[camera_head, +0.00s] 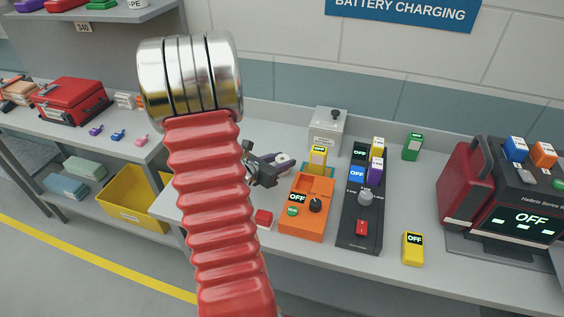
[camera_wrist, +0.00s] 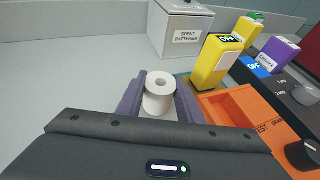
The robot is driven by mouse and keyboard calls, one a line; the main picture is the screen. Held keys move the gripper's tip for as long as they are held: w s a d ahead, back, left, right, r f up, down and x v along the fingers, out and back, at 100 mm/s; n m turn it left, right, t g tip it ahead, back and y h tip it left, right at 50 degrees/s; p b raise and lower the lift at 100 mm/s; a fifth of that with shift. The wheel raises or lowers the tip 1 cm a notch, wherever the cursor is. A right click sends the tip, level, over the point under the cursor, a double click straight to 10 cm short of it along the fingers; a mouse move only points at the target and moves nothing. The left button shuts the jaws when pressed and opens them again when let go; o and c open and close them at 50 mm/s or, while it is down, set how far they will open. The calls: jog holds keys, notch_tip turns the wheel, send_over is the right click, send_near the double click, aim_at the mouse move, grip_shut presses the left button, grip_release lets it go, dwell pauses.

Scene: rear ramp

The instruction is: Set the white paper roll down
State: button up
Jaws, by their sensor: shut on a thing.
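The white paper roll (camera_wrist: 158,102) stands upright between the two grey-purple fingers of my gripper (camera_wrist: 160,104) in the wrist view. Its hollow top faces up. My gripper is shut on it, over or near the grey bench (camera_wrist: 60,75), left of the orange tester. In the head view my gripper (camera_head: 276,166) shows small beside my red arm, with the roll (camera_head: 283,158) white at its tip. I cannot tell whether the roll's underside touches the bench, as its base is hidden.
The orange tester (camera_head: 307,207) and a dark charger (camera_head: 361,215) stand to the right. A grey spent-batteries box (camera_wrist: 180,27) is behind. A yellow battery (camera_wrist: 216,62) stands close to the right finger. Bare bench lies to the left in the wrist view.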

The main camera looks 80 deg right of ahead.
jog(key=shift+f, duration=0.25)
jog(key=o, duration=1.1)
jog(key=shift+f, duration=0.1)
jog(key=shift+c, duration=0.2)
jog(key=v, duration=1.2)
jog(key=shift+w, duration=0.1)
